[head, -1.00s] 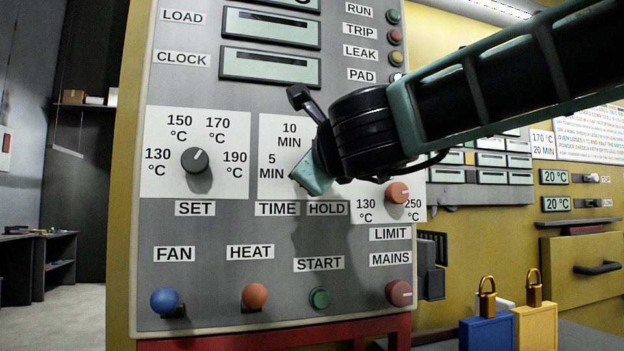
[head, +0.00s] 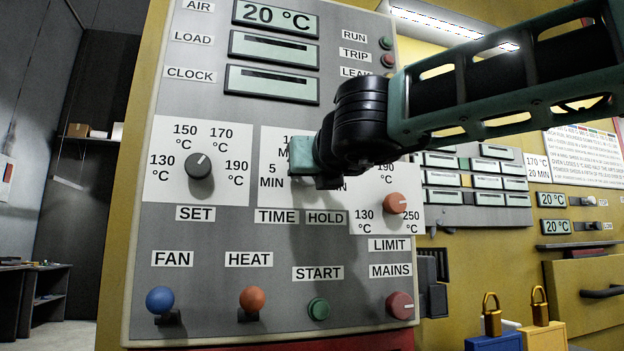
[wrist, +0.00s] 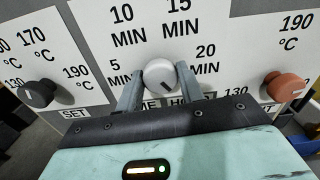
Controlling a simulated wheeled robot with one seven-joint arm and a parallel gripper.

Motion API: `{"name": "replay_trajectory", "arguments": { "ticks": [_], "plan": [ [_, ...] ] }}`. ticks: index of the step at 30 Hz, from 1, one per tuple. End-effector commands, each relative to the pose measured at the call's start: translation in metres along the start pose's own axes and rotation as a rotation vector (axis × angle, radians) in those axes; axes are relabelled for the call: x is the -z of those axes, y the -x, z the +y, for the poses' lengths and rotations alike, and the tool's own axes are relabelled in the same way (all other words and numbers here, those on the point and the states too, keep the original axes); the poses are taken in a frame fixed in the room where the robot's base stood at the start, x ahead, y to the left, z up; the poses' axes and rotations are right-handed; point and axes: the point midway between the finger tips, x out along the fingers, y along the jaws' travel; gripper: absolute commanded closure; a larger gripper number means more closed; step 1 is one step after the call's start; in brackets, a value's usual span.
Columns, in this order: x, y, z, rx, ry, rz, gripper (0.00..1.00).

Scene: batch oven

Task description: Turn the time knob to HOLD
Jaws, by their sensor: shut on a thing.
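The time knob (wrist: 160,75) is pale grey and round, on a white dial plate marked 5, 10, 15 and 20 MIN. A short dark mark on its face lies toward the lower right, on the side of the HOLD label (wrist: 189,100). My gripper (wrist: 159,80) has one finger on each side of the knob and is shut on it. In the head view, my gripper (head: 302,155) covers the knob and part of its dial; the HOLD label (head: 326,217) and TIME label (head: 276,216) show below.
The dark set knob (head: 199,166) is left of the dial and the orange limit knob (head: 395,204) is at its lower right. Below are the blue fan knob (head: 160,300), orange heat knob (head: 253,299), green start button (head: 319,309) and red mains knob (head: 400,305).

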Motion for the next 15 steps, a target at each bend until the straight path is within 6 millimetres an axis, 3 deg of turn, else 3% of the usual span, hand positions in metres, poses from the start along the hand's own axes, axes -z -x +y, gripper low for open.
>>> {"name": "replay_trajectory", "arguments": {
  "ticks": [15],
  "plan": [
    [0.0023, -0.0008, 0.0001, 0.001, -0.085, 0.005, 0.85]
  ]
}}
